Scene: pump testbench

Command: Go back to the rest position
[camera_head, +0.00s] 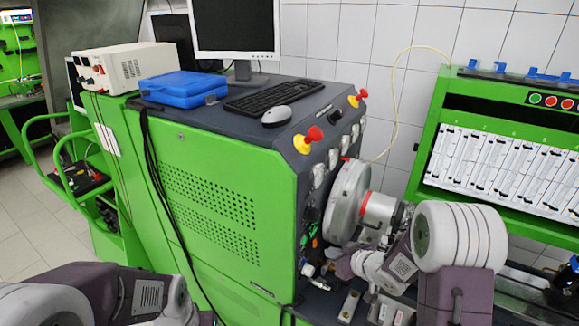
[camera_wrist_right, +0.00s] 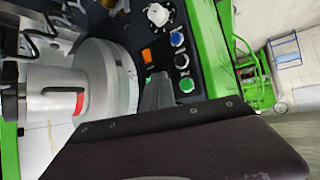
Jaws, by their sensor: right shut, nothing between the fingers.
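My right gripper (camera_wrist_right: 157,92) shows in the right wrist view as a grey finger tip beyond its dark body; it is shut and empty. It is in front of the testbench's dark control panel, beside the large round metal disc (camera_wrist_right: 115,85). In the head view my right arm comes in from the lower right, and its wrist is just below the same disc (camera_head: 348,200). I cannot tell whether it touches the bench. My left arm shows at the lower left; its gripper is out of the picture.
The green testbench (camera_head: 215,200) fills the middle, with a monitor (camera_head: 236,30), keyboard (camera_head: 273,97), mouse (camera_head: 276,116) and blue case (camera_head: 183,88) on top. Red and yellow knobs (camera_head: 308,140) stick out on its edge. A green rack (camera_head: 440,110) stands right. Floor shows at left (camera_head: 30,230).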

